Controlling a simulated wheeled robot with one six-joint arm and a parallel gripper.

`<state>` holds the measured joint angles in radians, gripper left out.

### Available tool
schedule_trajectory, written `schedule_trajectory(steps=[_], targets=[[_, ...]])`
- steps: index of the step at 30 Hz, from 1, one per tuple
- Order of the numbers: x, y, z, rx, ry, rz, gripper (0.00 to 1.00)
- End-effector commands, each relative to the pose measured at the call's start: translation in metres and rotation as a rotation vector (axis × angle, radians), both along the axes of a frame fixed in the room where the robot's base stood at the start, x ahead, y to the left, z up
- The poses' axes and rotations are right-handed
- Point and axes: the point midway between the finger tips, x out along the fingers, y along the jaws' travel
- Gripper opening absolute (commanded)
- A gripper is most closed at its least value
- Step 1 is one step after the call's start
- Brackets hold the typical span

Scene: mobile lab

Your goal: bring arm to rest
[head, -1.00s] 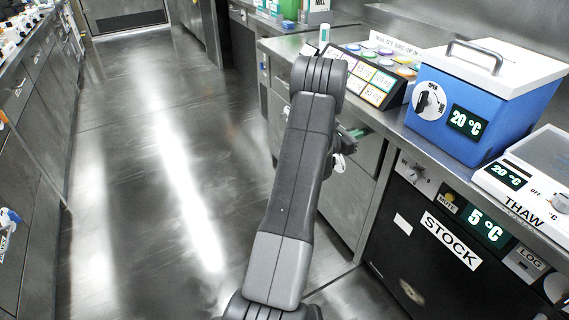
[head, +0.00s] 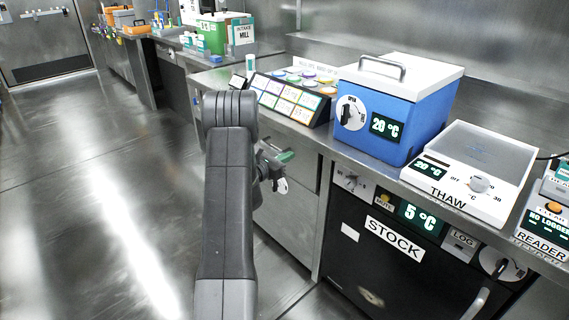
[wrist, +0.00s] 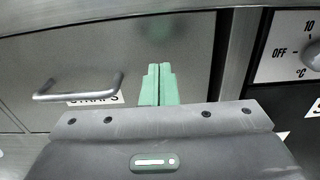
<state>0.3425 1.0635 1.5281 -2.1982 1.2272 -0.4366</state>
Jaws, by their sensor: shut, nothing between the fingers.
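My gripper (wrist: 158,85) shows in the wrist view with its two green fingers together and nothing between them. It points at the steel drawer fronts below the bench, with a drawer handle (wrist: 79,88) to its left. In the head view my gripper (head: 284,157) is partly hidden behind my own arm, which stands raised in front of the bench. The green fingers show just right of the arm, below the bench edge.
A blue box with a white lid (head: 396,105), a white THAW unit (head: 470,172) and a rack of coloured caps and labels (head: 291,97) stand on the bench. The black STOCK fridge (head: 400,262) is below. The floor (head: 90,210) at left is clear.

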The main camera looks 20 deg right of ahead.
Motion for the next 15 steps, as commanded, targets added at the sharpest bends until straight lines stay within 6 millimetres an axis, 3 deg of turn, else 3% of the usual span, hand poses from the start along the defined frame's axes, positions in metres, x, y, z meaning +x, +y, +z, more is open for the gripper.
schedule_trajectory(steps=[1, 6, 15], targets=[[-0.005, 0.015, 0.002, 0.001, 0.004, 0.004, 0.00], [-0.019, 0.051, 0.001, 0.001, 0.006, 0.004, 0.00], [-0.033, 0.084, 0.000, 0.001, 0.005, 0.000, 0.00]])
